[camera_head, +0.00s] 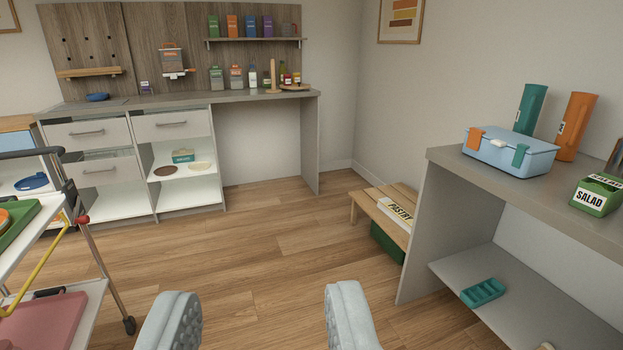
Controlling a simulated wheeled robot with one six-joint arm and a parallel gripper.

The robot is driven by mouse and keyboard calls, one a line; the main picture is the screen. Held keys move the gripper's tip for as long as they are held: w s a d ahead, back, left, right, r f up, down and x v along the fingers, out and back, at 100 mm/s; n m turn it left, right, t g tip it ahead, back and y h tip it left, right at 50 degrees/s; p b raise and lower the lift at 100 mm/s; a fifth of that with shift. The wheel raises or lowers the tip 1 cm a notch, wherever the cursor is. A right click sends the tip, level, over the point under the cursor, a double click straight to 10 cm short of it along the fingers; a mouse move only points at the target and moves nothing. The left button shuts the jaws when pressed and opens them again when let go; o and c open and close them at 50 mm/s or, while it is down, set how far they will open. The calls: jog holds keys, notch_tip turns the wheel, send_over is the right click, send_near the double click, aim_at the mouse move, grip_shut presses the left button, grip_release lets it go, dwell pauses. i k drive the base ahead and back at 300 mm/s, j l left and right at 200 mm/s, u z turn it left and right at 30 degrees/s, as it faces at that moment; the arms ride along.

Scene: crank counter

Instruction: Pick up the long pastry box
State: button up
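The long pastry box (396,214) is white with a dark label reading "PASTRY". It lies flat on a low slatted wooden bench (377,203) by the right wall, beyond the end of the grey counter. My gripper (257,318) shows at the bottom of the view, with its two grey padded fingers wide apart. It is open and empty, with only floor between the fingers. The box is well ahead of it and to the right, and nothing touches it.
The grey counter (450,185) on the right holds a blue case (509,155) and a green salad box (597,195). A green bin (386,243) sits under the bench. A trolley (108,262) stands at the left. The wooden floor (265,250) in the middle is clear.

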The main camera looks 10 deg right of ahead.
aim_at(401, 217)
jog(key=i+j+z, duration=0.1)
jog(key=i+z, duration=0.25)
jog(key=i, duration=0.2)
jog(key=i+j+z, duration=0.35)
jog(key=i, duration=0.2)
jog(key=i+j+z, duration=0.3)
jog(key=i, duration=0.2)
jog(key=i+j+z, duration=0.1)
jog(key=i, duration=0.45)
jog(key=i+j+z, duration=0.1)
jog(key=i+j, duration=0.2)
jog(key=i, duration=0.25)
jog(key=i+j+z, duration=0.1)
jog(key=i+j, duration=0.15)
jog(key=i, duration=0.3)
jog(key=i+j+z, duration=0.1)
jog(key=i+j, duration=0.25)
jog(key=i, duration=0.15)
